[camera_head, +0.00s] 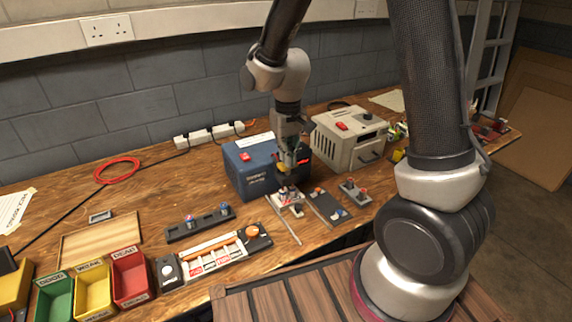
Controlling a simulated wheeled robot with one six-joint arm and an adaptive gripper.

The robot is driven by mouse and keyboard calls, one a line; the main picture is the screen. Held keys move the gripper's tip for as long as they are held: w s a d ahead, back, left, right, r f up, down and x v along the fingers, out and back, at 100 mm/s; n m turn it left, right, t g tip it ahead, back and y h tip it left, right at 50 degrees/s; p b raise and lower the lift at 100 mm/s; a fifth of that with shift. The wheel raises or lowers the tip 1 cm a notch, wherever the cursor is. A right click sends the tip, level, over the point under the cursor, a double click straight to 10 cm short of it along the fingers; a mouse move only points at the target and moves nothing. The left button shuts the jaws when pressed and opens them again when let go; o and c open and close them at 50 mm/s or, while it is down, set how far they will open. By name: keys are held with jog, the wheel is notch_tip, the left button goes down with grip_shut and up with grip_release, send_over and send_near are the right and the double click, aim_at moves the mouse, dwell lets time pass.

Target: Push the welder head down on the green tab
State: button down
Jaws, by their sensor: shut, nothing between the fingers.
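A blue box (246,176) with a red switch and a white label stands mid-bench against my gripper's left side in the picture; it looks like the welder. My gripper (288,167) points down at the box's right front, its fingers together and empty. A dark part with a red strip (305,161) shows just right of the fingers; I cannot tell if it is the welder head or if my gripper touches it. Below the fingers is a small light fixture (288,198) with red and dark parts. I cannot make out the green tab; my gripper may hide it.
A beige box (350,142) with a red switch stands right of the gripper. A grey block (328,206) and a small grey holder (355,191) lie in front. A thin rod (283,220) lies nearby. Green (55,299), yellow and red bins stand front left. The back left bench is mostly clear.

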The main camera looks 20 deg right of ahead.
jog(key=shift+r, duration=3.3)
jog(key=s+d+r+m+t, duration=0.1)
jog(key=s+d+r+t, duration=0.1)
jog(key=s+d+r, duration=0.5)
jog(key=s+d+r+m+t, duration=0.1)
jog(key=s+d+r+t, duration=0.1)
jog(key=s+d+r, duration=0.5)
jog(key=shift+s+d, duration=0.45)
jog(key=shift+s, duration=2.55)
